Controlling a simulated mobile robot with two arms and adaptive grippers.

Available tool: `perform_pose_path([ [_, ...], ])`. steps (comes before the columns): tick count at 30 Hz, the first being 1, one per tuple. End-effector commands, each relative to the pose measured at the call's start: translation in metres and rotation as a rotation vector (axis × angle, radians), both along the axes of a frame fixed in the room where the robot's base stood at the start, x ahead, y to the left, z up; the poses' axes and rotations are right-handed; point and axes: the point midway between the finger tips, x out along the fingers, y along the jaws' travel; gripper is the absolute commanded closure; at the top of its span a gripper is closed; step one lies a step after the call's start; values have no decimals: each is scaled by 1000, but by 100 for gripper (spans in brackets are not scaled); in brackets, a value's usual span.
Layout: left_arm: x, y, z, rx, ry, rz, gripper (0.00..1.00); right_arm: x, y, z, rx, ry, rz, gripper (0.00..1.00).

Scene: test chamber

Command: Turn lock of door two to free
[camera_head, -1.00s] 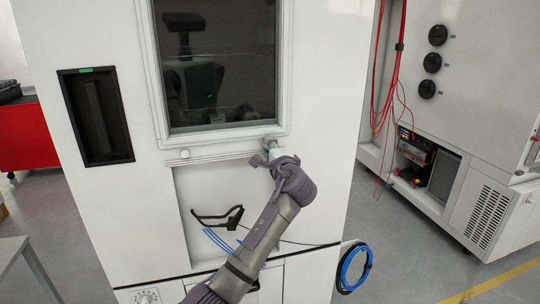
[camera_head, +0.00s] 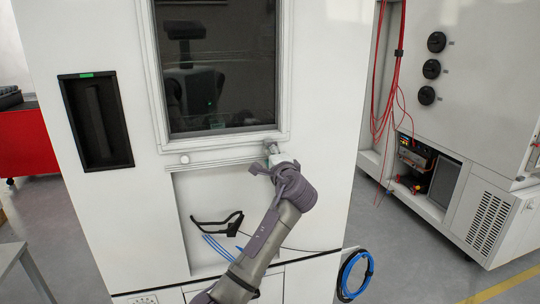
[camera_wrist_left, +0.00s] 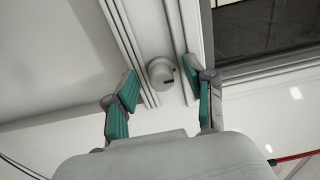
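A white cabinet (camera_head: 230,76) has a windowed panel, with a rail under the window. A small round knob (camera_head: 184,158) sits at the left end of this rail. Another round knob with a dark slot (camera_wrist_left: 160,73) shows in the left wrist view, on the white frame beside the window. My left gripper (camera_head: 270,149) is at the right end of the rail in the head view and hides what is there. In the left wrist view my left gripper (camera_wrist_left: 161,76) is open. Its teal fingers stand on either side of the knob with gaps. My right gripper is not in view.
A dark recessed handle (camera_head: 96,121) with a green mark is left of the window. Below the rail, a recess holds a black bracket (camera_head: 217,222) and blue cables. A blue cable coil (camera_head: 354,272) hangs at lower right. Another cabinet (camera_head: 470,90) stands right, across clear floor.

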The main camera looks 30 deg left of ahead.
Motion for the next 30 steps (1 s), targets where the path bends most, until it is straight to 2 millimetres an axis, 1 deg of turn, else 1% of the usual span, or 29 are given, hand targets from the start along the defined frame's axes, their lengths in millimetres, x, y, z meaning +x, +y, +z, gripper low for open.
perform_pose_path([
  [5,-1,-1,1,1,-1,0,46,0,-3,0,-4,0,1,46],
  [8,-5,-8,0,2,-1,-2,46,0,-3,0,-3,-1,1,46],
  [11,-16,-20,0,2,-1,-3,46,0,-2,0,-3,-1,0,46],
  [18,-49,-60,-1,-1,-1,-4,46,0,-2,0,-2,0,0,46],
  [21,-61,-73,0,-2,-1,-3,46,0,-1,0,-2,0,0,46],
  [25,-72,-86,0,0,0,-2,46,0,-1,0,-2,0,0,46],
  [30,-78,-91,0,-1,1,0,46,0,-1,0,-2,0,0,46],
])
